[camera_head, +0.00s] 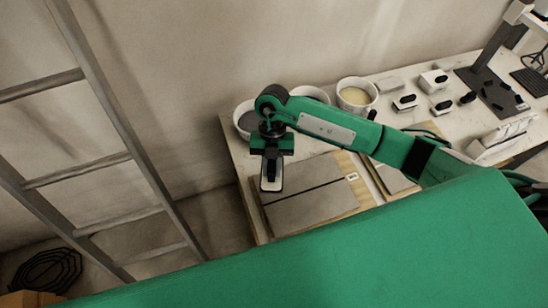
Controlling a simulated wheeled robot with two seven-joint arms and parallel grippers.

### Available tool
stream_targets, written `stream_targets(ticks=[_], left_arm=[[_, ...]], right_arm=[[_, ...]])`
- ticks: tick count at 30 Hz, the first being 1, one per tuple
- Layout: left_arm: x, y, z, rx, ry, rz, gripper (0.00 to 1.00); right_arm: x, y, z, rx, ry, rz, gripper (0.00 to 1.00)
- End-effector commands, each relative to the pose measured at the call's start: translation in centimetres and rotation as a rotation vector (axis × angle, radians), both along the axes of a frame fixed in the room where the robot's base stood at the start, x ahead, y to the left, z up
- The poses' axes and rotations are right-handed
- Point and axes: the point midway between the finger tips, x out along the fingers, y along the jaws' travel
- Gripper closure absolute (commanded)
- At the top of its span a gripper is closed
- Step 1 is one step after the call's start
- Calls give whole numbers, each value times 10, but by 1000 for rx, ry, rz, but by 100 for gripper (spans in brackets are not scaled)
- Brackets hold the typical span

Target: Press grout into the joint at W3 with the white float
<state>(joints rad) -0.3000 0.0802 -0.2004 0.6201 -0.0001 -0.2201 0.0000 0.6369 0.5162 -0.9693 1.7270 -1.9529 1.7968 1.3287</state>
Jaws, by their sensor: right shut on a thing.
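My right gripper (271,163) is shut on the dark handle of the white float (271,187). The float is over the left part of a grey tile panel (305,208). I cannot tell whether the float touches the tiles. A dark joint line (312,192) runs across the panel, and its left end is near the float. A small white label (352,177) sits at the joint's right end, too small to read. My left gripper is not in view.
Bowls stand at the back of the table, one with pale yellow contents (356,95) and one grey (245,117). White blocks with black handles (405,102) are to the right. A second panel (393,178) lies beside the first. A ladder (100,120) leans at the left.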

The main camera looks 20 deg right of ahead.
Motion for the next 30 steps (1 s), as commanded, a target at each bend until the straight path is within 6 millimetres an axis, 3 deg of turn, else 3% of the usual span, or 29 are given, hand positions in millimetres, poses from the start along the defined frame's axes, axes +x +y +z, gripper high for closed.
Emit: stream_targets(ticks=[18, 24, 30], left_arm=[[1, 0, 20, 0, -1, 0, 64], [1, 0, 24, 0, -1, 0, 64], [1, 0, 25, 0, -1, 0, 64]], right_arm=[[-20, 8, -20, 0, 2, -870, 100], [-23, 7, -23, 0, 1, -1075, 100], [-25, 7, -25, 1, 1, -1173, 100]])
